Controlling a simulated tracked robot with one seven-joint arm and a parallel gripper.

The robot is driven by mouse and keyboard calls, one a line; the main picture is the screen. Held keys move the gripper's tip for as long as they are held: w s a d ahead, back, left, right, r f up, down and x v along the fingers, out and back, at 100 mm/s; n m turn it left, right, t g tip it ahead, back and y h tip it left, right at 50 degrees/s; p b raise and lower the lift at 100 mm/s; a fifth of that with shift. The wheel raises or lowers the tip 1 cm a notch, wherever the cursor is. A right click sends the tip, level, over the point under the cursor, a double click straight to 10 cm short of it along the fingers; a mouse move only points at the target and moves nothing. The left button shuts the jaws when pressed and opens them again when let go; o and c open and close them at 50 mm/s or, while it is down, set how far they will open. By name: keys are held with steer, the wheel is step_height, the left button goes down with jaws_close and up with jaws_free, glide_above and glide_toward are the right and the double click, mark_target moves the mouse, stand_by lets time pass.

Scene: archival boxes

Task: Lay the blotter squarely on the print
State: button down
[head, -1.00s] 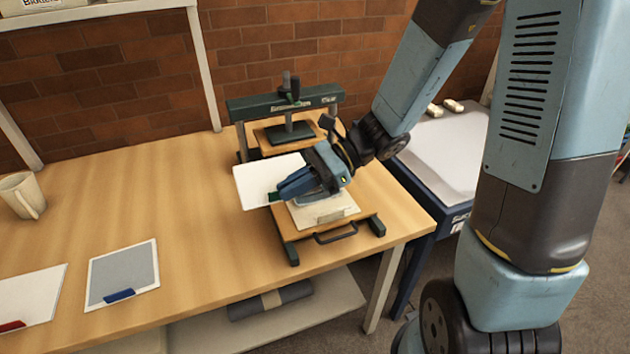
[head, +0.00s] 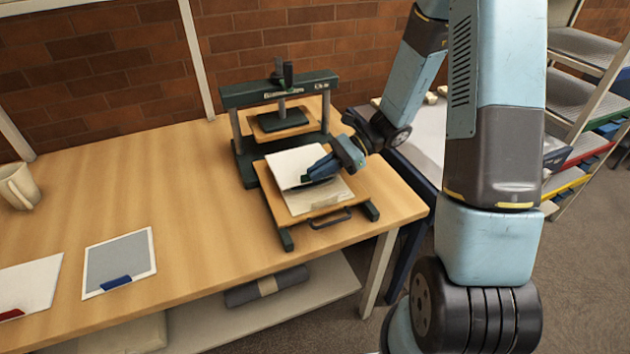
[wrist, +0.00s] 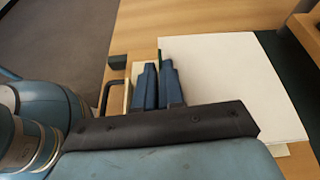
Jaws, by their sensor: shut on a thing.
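My gripper (head: 308,178) is shut on the near edge of a white sheet, the blotter (head: 291,161), by a small green tab. The blotter is over the press's pull-out wooden board. A cream sheet, apparently the print (head: 325,202), lies on that board and shows in front of the blotter and my fingers. In the wrist view the blotter (wrist: 228,82) spreads to the right of my gripper (wrist: 157,70), with a cream strip on the left. The blotter looks slightly turned against the cream sheet. I cannot tell whether the two touch.
The dark green press (head: 283,95) stands behind the board (head: 345,187), which has a front handle (head: 330,217). A grey sheet with a blue tab (head: 118,265), a white sheet with a red tab (head: 30,285) and a mug (head: 18,187) are on the left. The middle table is clear.

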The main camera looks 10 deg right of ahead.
steer(key=shift+w+d+f, duration=0.25)
steer(key=shift+f, duration=1.7)
steer(key=c, duration=1.3)
jaws_free()
steer(key=shift+o, duration=0.2)
